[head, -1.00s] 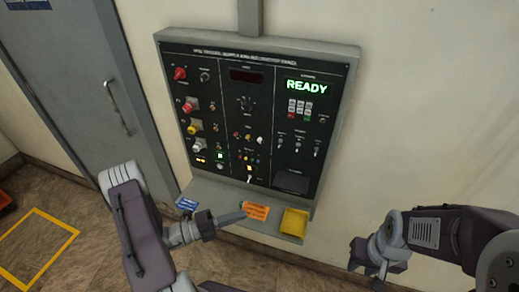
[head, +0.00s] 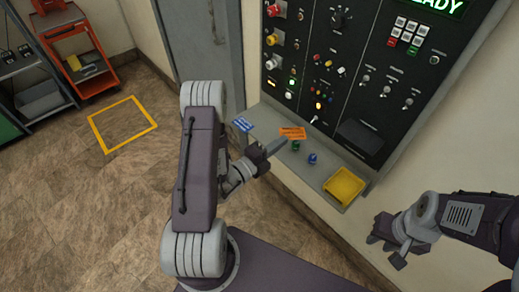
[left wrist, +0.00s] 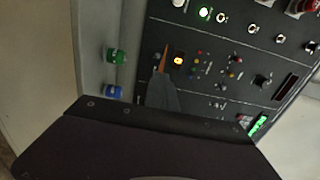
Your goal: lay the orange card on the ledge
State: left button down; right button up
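The orange card (head: 293,133) is at the tips of my left gripper (head: 280,144), which is shut on it. In the left wrist view the card (left wrist: 163,57) shows edge-on as a thin orange sliver between the fingertips (left wrist: 162,80), in front of the panel. The grey ledge (head: 318,170) runs along the panel's bottom. In the head view the card overlaps the ledge's back part; a gap beneath it cannot be judged there. My right gripper (head: 388,248) is empty, its fingers apart, right of the ledge.
On the ledge are a blue card (head: 243,124) at the left, a green knob-like piece (head: 295,146), a blue one (head: 312,158) and a yellow tray (head: 344,186) at the right. The panel (head: 350,80) with switches rises behind. An orange cart (head: 88,70) stands far left.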

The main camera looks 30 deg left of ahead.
pick_arm(q)
jog(key=w+a+f+b, duration=0.1)
jog(key=w+a+f, duration=0.1)
jog(key=a+f, duration=0.9)
jog(key=shift+b, duration=0.4)
jog(key=shift+a, duration=0.1)
jog(key=shift+f, duration=0.2)
jog(key=c, duration=1.7)
grip_release()
jog(key=shift+c, duration=0.2)
